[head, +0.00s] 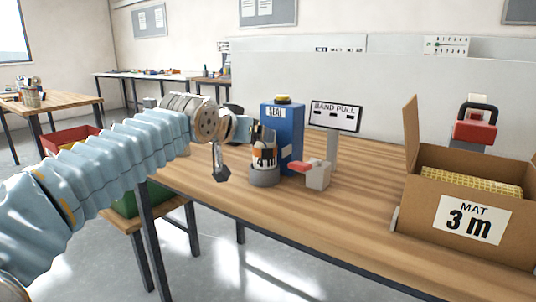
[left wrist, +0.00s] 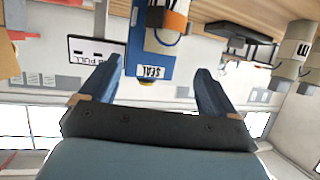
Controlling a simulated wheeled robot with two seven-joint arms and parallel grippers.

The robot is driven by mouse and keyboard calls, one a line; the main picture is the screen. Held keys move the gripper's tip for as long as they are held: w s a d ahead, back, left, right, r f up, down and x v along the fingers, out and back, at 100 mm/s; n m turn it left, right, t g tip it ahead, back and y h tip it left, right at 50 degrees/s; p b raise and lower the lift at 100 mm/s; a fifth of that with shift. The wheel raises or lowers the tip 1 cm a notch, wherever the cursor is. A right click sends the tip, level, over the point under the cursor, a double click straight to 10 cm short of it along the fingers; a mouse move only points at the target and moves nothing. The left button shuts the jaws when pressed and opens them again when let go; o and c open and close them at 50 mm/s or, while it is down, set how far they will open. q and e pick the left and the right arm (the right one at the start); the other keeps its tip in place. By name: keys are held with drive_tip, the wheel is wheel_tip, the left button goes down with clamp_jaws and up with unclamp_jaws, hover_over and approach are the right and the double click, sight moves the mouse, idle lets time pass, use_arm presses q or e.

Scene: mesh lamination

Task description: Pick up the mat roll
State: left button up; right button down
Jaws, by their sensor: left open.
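The mat roll (head: 470,182) is a yellow mesh roll, partly visible inside an open cardboard box (head: 440,244) labelled "MAT 3 m" on the right of the bench. The box's front wall hides its lower part. My left gripper (head: 232,160) is near the bench's left end, well left of the box, with one finger pointing down. In the left wrist view the left gripper (left wrist: 159,68) has its fingers spread with nothing held between them. The mat roll is not seen in that view. My right gripper is not in view.
The wooden bench (head: 360,215) is clear between sign and box.

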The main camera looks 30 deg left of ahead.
use_arm(q)
hover_over(265, 157)
drive_tip(key=s, duration=0.3)
wheel_tip(265, 157, down, 2)
drive_tip(key=x, duration=0.2)
drive_tip(key=p+x, duration=0.1)
drive_tip(key=x, duration=0.1)
drive_tip(key=a+p+x, duration=0.1)
drive_tip(key=shift+w+r, duration=0.15)
drive_tip(key=shift+w, duration=0.3)
drive_tip(key=c, duration=1.7)
